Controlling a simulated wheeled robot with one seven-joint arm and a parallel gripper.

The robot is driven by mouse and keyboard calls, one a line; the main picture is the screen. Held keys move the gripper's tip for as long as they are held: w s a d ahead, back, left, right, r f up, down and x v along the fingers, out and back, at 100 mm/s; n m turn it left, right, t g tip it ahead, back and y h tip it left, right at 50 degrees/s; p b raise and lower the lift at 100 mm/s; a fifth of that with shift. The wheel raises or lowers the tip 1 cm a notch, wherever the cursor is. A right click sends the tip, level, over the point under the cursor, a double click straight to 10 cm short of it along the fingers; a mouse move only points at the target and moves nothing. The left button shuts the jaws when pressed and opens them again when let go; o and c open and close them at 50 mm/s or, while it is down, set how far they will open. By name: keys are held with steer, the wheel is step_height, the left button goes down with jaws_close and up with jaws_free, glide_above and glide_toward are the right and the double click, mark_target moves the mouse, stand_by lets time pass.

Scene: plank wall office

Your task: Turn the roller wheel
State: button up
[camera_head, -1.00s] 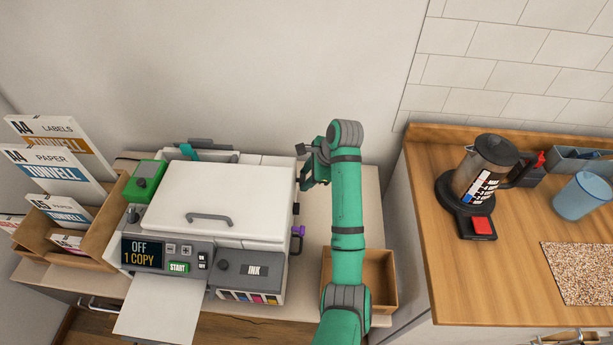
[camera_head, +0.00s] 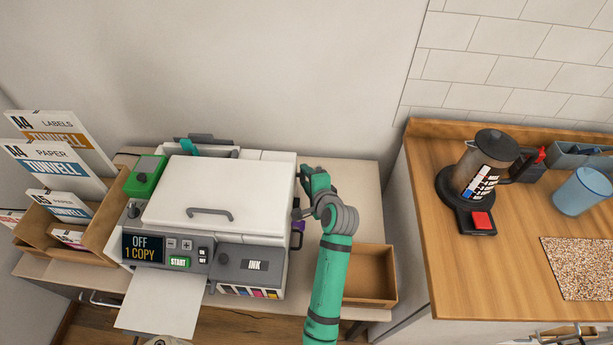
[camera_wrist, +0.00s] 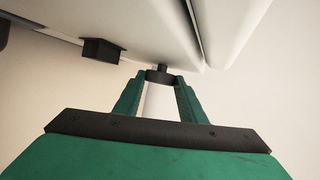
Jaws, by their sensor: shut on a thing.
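The roller wheel (camera_wrist: 160,74) is a small dark knob on a short stub at the side of the white printer (camera_head: 215,195). In the wrist view my gripper (camera_wrist: 160,83) has its two green fingers closed on the knob, one on each side. In the head view my gripper is at the printer's right side, towards the back. There the arm hides the knob and the fingertips cannot be made out. The printer's display (camera_head: 142,248) reads "OFF 1 COPY".
A purple part (camera_head: 297,232) sticks out of the printer's right side, close to my arm. An open cardboard box (camera_head: 370,275) stands right of the arm. The wooden counter (camera_head: 480,275) with a coffee maker (camera_head: 482,170) is farther right. A dark block (camera_wrist: 100,51) shows in the wrist view.

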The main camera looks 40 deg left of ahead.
steer(key=shift+s+f+t+y, duration=0.15)
steer(key=shift+f+t+y, duration=0.15)
steer(key=shift+t, duration=0.1)
stand_by(0.3)
steer(key=o, duration=1)
steer(key=shift+r, duration=0.1)
steer(key=v, duration=1)
steer(key=shift+s+d, duration=0.25)
steer(key=shift+d, duration=0.05)
